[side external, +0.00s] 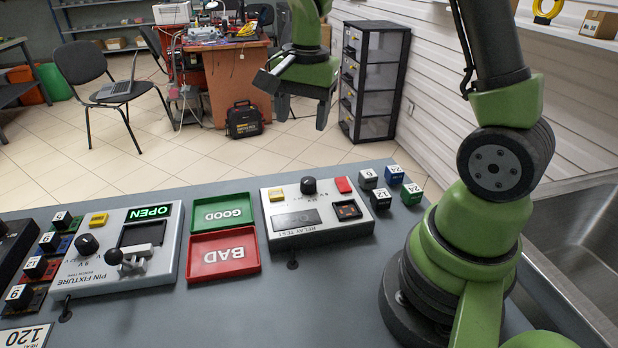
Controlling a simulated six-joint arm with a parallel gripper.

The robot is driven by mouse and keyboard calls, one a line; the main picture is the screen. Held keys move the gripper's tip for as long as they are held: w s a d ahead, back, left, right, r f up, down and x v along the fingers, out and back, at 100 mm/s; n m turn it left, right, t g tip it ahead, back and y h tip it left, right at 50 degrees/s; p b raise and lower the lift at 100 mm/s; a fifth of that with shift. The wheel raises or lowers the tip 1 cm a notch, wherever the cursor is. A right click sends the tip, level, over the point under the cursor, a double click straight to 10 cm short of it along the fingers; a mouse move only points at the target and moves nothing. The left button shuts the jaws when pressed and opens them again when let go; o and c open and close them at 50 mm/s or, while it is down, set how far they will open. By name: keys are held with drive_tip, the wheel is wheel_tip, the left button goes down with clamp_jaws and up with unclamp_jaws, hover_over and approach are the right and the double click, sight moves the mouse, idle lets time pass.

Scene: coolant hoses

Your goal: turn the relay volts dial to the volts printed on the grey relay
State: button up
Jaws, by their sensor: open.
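The RELAY TEST box (333,233) stands on the grey bench, with its lettering upside down in the side external view. Its black volts dial (309,186) is a round knob near the far edge; its pointer and scale are too small to read. The grey relay (368,180) is a small block just right of the box, in the far left of a group of relays. Its pale top label seems to carry a single digit, 6 or 9; I cannot tell which. My gripper (303,108) is open and empty, high above the box, pointing down and touching nothing.
Blue (394,176), black (380,200) and green (411,195) relays stand beside the grey one. Green GOOD (223,212) and red BAD (224,256) trays lie left of the box. The PIN FIXTURE (120,260) is farther left.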

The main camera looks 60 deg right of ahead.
sight(309, 179)
drive_tip(key=d+f, duration=0.1)
drive_tip(key=f, duration=0.1)
drive_tip(key=f+m+g, duration=0.1)
drive_tip(key=f, duration=0.1)
drive_tip(key=w+d+f+m, duration=0.1)
drive_tip(key=f, duration=0.1)
drive_tip(key=shift+d, duration=0.3)
drive_tip(key=f, duration=0.9)
drive_tip(key=shift+s+f, duration=0.2)
drive_tip(key=shift+s, duration=0.05)
drive_tip(key=c, duration=0.9)
